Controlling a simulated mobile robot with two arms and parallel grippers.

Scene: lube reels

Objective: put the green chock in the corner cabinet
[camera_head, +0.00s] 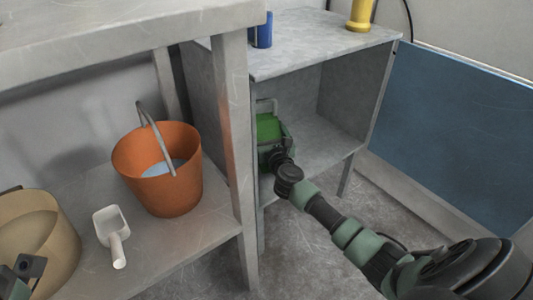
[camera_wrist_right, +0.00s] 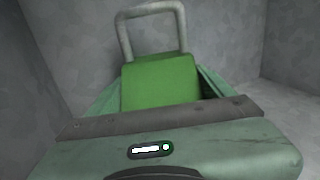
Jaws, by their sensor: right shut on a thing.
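The green chock (camera_head: 268,128) with its grey loop handle is inside the corner cabinet (camera_head: 330,145), at the left side of the compartment. In the right wrist view the green chock (camera_wrist_right: 160,82) sits between the fingers, its handle standing up behind it. My right gripper (camera_head: 274,145) reaches into the open cabinet and is shut on the chock. The chock's underside is hidden, so I cannot tell whether it touches the cabinet floor. The blue cabinet door (camera_head: 455,120) stands wide open to the right. At the lower left edge, a small part of my left gripper (camera_head: 28,270) shows; its jaws are unclear.
A grey bench with a post (camera_head: 238,150) stands just left of the cabinet. Its lower shelf holds an orange bucket (camera_head: 185,195), a white scoop (camera_head: 112,228) and a tan tub (camera_head: 62,240). A blue can (camera_head: 262,32) and a yellow object (camera_head: 360,14) stand on the cabinet top.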

